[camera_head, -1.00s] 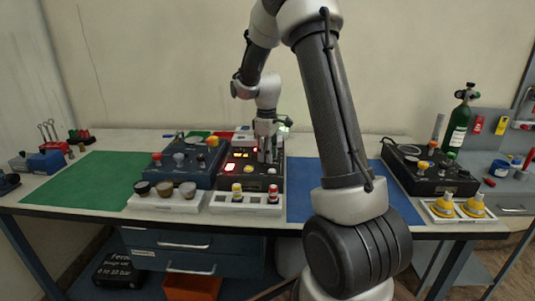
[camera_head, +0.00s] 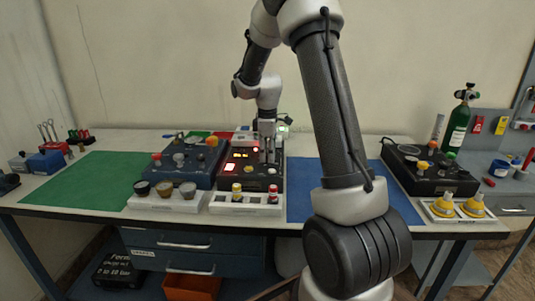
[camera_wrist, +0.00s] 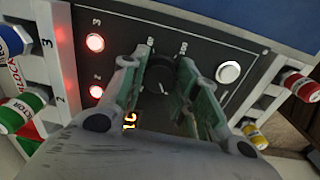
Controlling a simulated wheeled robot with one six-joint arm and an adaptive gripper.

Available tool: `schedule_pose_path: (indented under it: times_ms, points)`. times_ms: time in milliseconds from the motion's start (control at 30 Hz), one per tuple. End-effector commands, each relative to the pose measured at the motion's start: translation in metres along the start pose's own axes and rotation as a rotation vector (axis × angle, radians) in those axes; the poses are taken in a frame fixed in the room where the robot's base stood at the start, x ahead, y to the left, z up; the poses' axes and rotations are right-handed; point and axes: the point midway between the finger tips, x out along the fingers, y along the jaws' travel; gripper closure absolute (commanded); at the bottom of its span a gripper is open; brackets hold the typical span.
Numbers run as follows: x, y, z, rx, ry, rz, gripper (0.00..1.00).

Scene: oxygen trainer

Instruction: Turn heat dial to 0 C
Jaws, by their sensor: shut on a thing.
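The heat dial (camera_wrist: 158,76) is a round black knob on a dark panel, seen in the wrist view between my fingers. My gripper (camera_wrist: 160,82) is shut on the dial, with a green-padded finger on each side of it. In the head view my gripper (camera_head: 267,150) points down over the dark trainer box (camera_head: 280,180), and the dial itself is hidden there. Numbers by the dial are partly visible, too small to read surely. A yellow lit display (camera_wrist: 130,121) is partly covered by my left finger.
Two red lit lamps (camera_wrist: 95,43) and a white round button (camera_wrist: 228,72) flank the dial. A white rack with red and yellow capped parts (camera_head: 246,201) stands in front of the box. A blue box (camera_head: 185,165) stands close on the left.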

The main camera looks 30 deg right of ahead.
Motion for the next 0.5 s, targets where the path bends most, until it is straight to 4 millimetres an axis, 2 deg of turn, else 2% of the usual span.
schedule_pose_path:
  times_ms: [67,100,200,500]
  points:
    - [-0.0003,0.0003,0.0007,0.0,-0.001,0.0,0.93]
    - [-0.0003,0.0003,0.0007,0.0,-0.001,0.0,0.64]
    - [-0.0002,0.0002,0.0005,0.0,-0.001,0.0,0.47]
    - [-0.0007,0.0002,0.0002,0.001,0.0,0.0,0.47]
